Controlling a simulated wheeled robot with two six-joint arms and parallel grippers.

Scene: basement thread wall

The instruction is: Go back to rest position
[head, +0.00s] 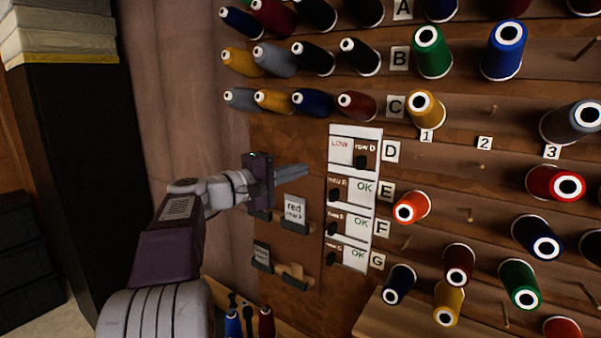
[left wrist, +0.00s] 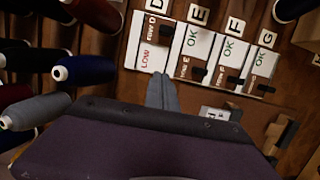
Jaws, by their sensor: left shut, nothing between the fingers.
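My left gripper (head: 306,170) reaches in from the left in the head view, in front of the brown board beside the row cards. Its fingers are shut together and hold nothing. In the left wrist view the shut fingers (left wrist: 163,92) point at the cards. The row D card (head: 341,151) reads LOW, and the cards for rows E, F and G read OK. Each card has a dark slider or knob. My right gripper is in neither view.
Thread cones on pegs cover the wall, including an orange-red cone (head: 411,207) right of the cards. A small holder labelled red (head: 295,211) sits below my left gripper. A dark cabinet (head: 75,160) stands at the left. More cones stand low near my arm.

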